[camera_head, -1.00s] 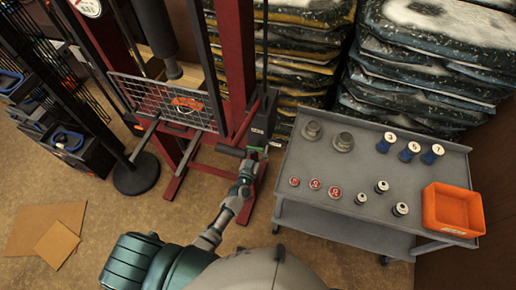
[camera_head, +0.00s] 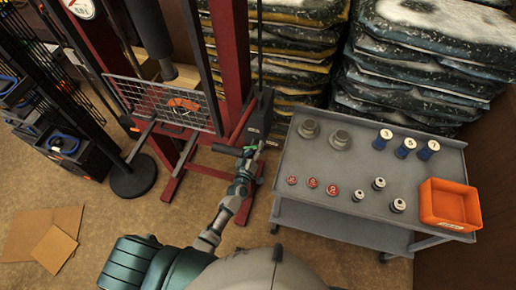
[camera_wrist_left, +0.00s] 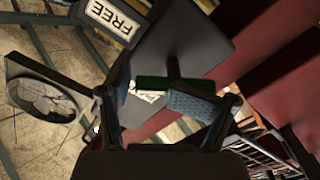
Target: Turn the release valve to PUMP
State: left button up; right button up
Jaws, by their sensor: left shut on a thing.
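The release valve's green handle (camera_head: 250,148) is at the foot of the red press frame, beside a dark pump box (camera_head: 258,115). In the left wrist view the green handle (camera_wrist_left: 165,84) lies between the blue finger pads, with a dark stem rising from it. My left gripper (camera_head: 247,158) is shut on this handle; it also shows in the left wrist view (camera_wrist_left: 158,97). A label reading FREE (camera_wrist_left: 112,18) is at the top of the wrist view. The lettering on the pump box is too small to read in the head view. My right gripper is not in view.
A grey cart (camera_head: 300,215) with several sockets and weights and an orange bin (camera_head: 449,205) stands at the right. Stacked bags (camera_head: 420,60) are behind it. A wire guard (camera_head: 165,103) and a round black base (camera_head: 133,178) are at the left. Cardboard (camera_head: 53,248) lies on the floor.

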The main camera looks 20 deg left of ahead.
pick_arm(q)
jog(key=shift+o, duration=0.2)
jog(key=n, duration=0.1)
jog(key=a+f+n, duration=0.1)
jog(key=n, duration=0.1)
jog(key=shift+s+a+f+n+y+b, duration=0.15)
jog(key=shift+s+a+n+y+b, duration=0.15)
jog(key=shift+n, duration=0.1)
jog(key=n, duration=0.3)
jog(key=shift+a+n+b, duration=0.1)
jog(key=shift+n+b, duration=0.2)
jog(key=shift+b, duration=0.1)
jog(key=shift+n, duration=0.7)
jog(key=shift+d+n+b, duration=0.35)
jog(key=shift+d+n, duration=0.05)
jog(key=shift+n, duration=0.5)
jog(key=o, duration=1.3)
jog(key=shift+w+a+f, duration=0.1)
jog(key=shift+o, duration=0.2)
jog(key=s, duration=1.1)
jog(key=shift+s+a+r, duration=0.15)
jog(key=shift+s+r, duration=0.15)
jog(key=shift+r, duration=0.15)
